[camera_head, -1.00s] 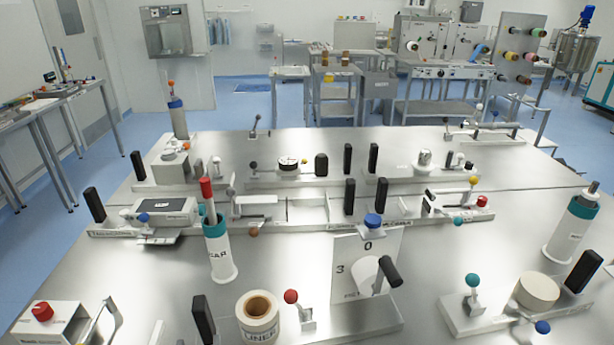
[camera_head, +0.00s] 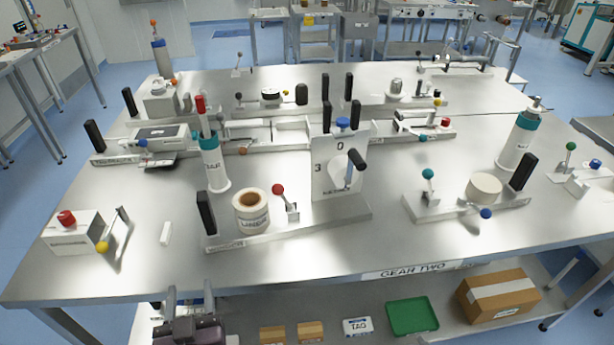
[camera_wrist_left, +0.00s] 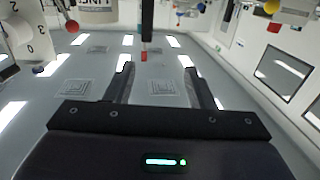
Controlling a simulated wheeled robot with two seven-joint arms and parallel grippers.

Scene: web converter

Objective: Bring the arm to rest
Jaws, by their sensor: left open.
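My left gripper (camera_head: 190,297) shows at the bottom edge of the head view, left of the middle, in front of the near table edge. Its two fingers are apart with nothing between them. In the left wrist view the gripper (camera_wrist_left: 157,88) is also open and empty. The steel table (camera_head: 300,255) is beyond it in the head view. My right gripper is not in view.
On the table stand a control box (camera_head: 75,232), a liner roll (camera_head: 251,212), a numbered dial plate (camera_head: 322,165) and a white-and-teal bottle (camera_head: 212,165). A lower shelf holds a green tray (camera_head: 412,317) and a cardboard box (camera_head: 498,295).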

